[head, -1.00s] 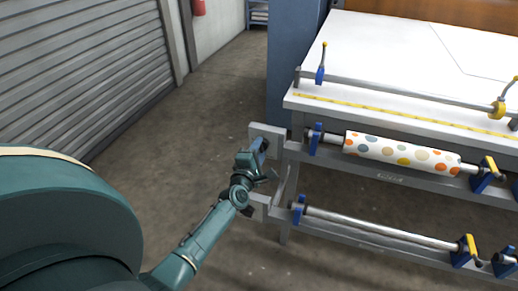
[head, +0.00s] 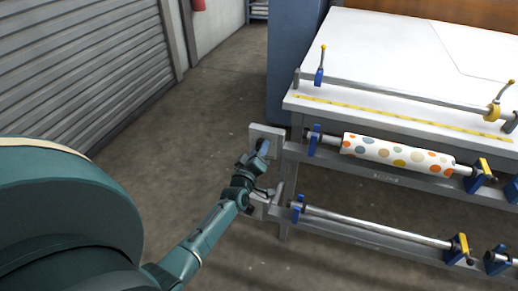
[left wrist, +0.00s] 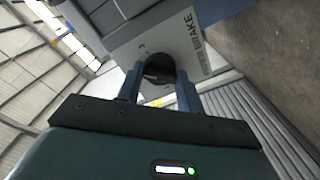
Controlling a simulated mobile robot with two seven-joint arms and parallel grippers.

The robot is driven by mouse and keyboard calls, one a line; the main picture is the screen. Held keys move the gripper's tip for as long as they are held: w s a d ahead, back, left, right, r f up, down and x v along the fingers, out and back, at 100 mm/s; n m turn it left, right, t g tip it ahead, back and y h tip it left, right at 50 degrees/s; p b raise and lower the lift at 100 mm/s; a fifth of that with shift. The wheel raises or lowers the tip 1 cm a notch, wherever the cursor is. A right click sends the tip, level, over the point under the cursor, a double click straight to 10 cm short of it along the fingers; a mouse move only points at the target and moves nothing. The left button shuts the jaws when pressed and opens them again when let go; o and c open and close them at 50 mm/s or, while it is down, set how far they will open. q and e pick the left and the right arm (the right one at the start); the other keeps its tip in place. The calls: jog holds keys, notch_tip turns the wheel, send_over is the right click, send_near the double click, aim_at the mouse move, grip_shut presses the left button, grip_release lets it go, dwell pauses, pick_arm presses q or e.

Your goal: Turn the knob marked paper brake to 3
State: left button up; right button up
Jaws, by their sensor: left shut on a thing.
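The knob marked paper brake (left wrist: 158,66) is a dark round knob on a light grey plate, seen in the left wrist view. The words PAPER BRAKE run along the plate (left wrist: 205,45), turned sideways in this view. My left gripper (left wrist: 158,78) is shut on the knob, one finger at each side. The fingers hide part of the knob, and I cannot read its setting. In the head view my left gripper (head: 262,150) is at the upper grey plate (head: 268,131) on the left end of the machine frame, and it hides the knob. My right gripper is not in view.
The white table (head: 390,50) of the machine is to the right. Below it are a dotted paper roll (head: 397,152) and a bare lower bar (head: 375,226). A lower plate (head: 258,206) is near my left forearm. The concrete floor (head: 190,150) to the left is clear.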

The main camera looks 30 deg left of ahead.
pick_arm(q)
jog(key=shift+m+p, duration=0.7)
jog(key=shift+m, duration=3.4)
jog(key=o, duration=1)
jog(key=v, duration=1.3)
jog(key=shift+s+f, duration=0.1)
